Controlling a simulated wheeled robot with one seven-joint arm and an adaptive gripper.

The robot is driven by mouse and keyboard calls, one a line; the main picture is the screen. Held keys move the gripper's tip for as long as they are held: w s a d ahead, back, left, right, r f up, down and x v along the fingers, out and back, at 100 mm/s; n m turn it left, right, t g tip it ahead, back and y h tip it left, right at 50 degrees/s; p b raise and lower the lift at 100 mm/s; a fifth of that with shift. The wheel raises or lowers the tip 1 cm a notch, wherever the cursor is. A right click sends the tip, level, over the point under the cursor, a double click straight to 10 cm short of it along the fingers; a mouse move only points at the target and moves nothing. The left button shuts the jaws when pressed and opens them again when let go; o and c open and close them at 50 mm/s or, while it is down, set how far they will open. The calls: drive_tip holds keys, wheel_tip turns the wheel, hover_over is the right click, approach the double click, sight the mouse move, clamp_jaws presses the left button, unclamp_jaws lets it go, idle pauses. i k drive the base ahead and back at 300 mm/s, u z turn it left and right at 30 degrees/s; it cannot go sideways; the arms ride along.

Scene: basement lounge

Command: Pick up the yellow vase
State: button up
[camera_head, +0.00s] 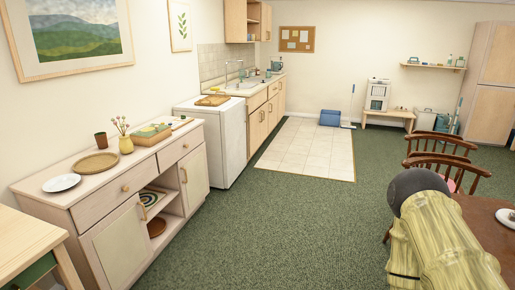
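The yellow vase (126,145) stands upright on top of the light wood sideboard (67,198) at the left, with thin stems of small pinkish flowers rising out of it. It is near the back of the top, between a round woven tray and a wooden tray with green items. Part of my arm shows at the lower right, far from the vase. My gripper does not show in this view.
Around the vase are a brown cup (101,140), a woven tray (96,163), a white plate (61,183) and a wooden tray (156,137). The green carpet (270,225) before the sideboard is clear. Chairs (440,160) and a table (485,218) stand at the right.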

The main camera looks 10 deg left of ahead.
sight(126, 145)
drive_tip(key=i, duration=3.2)
drive_tip(key=u, duration=2.95)
